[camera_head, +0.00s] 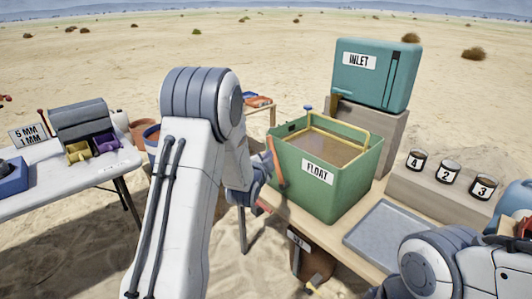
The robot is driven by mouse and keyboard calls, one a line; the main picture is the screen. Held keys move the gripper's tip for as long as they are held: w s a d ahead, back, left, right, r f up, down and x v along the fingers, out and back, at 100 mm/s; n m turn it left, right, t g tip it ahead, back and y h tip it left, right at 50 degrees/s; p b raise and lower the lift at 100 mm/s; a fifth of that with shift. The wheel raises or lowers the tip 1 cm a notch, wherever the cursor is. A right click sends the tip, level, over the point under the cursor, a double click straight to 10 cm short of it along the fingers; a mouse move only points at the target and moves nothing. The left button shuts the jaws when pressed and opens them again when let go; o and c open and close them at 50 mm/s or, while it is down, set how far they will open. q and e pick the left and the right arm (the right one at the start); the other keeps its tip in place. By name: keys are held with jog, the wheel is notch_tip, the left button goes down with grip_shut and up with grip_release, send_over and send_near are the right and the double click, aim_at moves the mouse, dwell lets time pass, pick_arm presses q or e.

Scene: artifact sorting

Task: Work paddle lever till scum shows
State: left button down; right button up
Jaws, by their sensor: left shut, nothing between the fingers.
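The green tank labelled FLOAT (347,188) stands on the tan bench, with brownish liquid (325,148) inside and a yellow bar frame (343,124) at its top. No distinct scum layer can be made out on the liquid. An orange-red lever (276,163) stands slightly tilted at the tank's left side. My left gripper (268,172) is shut with nothing between its fingers, close beside the lever. Whether it touches the lever is unclear, as my left arm partly hides this area. Part of my right arm shows at the lower right; its gripper does not show.
A teal INLET box (372,76) stands on a block behind the tank. A grey tray (387,232) lies in front of it. Numbered jars (447,172) stand at the right. A white table (100,165) with a machine (78,120) is at the left. Sand surrounds everything.

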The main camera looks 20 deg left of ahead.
aim_at(276, 162)
pick_arm(q)
jog(key=w+a+f+n+b, duration=0.1)
jog(key=a+f+n, duration=0.15)
jog(key=n, duration=0.85)
jog(key=w+a+f+n+h+b, duration=0.15)
jog(key=a+n, duration=0.25)
jog(key=n, duration=0.7)
jog(key=w+a+f+n+y, duration=0.15)
jog(key=a+n, duration=0.25)
jog(key=n, duration=0.7)
jog(key=w+d+h, duration=0.1)
jog(key=w+d, duration=0.2)
jog(key=w, duration=0.6)
jog(key=shift+d+p, duration=0.2)
jog(key=shift+p, duration=0.1)
jog(key=shift+f, duration=0.1)
